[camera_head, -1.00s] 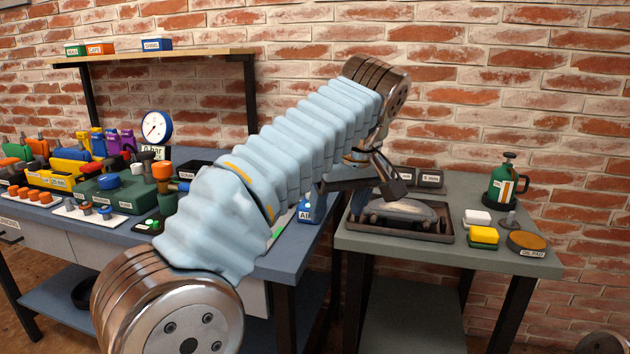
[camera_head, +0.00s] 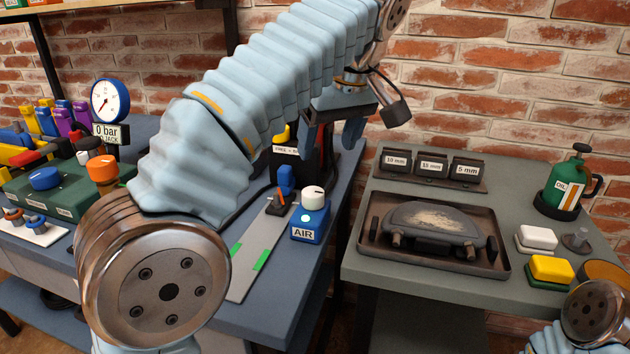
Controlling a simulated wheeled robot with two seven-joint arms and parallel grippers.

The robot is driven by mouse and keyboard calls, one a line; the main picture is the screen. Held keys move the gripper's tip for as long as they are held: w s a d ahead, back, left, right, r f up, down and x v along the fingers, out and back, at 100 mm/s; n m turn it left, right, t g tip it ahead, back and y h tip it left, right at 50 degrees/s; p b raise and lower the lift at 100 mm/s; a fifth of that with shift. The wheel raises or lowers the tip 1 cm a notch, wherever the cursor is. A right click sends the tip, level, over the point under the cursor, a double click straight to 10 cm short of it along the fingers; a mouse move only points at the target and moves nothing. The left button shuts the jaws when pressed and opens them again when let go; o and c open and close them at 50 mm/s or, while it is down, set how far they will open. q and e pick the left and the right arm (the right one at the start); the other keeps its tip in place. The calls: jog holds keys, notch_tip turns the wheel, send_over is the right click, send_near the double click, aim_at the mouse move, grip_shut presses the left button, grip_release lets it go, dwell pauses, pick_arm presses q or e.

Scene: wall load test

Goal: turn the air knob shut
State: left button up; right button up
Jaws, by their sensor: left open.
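The air knob (camera_head: 313,198) is a white round knob with a dark mark on its top. It sits on a small blue box labelled AIR (camera_head: 308,226), near the right edge of the blue workbench. My left gripper (camera_head: 332,132) is open and empty, above and behind the knob and apart from it. Its fingers point down, and my left arm crosses the view from lower left to top. My right gripper is out of view; only a part of my right arm shows at the lower right.
A grey strip with green marks (camera_head: 252,250) lies left of the AIR box. A gauge (camera_head: 109,100) reading 0 bar stands at left. On the grey table at right are a tray with a dark part (camera_head: 375,253), labelled blocks (camera_head: 431,165) and a green oil can (camera_head: 567,185).

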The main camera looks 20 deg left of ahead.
aim_at(314, 192)
pick_arm(q)
jog(key=x, duration=1.2)
jog(key=shift+a+f, duration=0.1)
jog(key=shift+f, duration=0.3)
jog(key=c, duration=1.1)
jog(key=shift+o, duration=0.2)
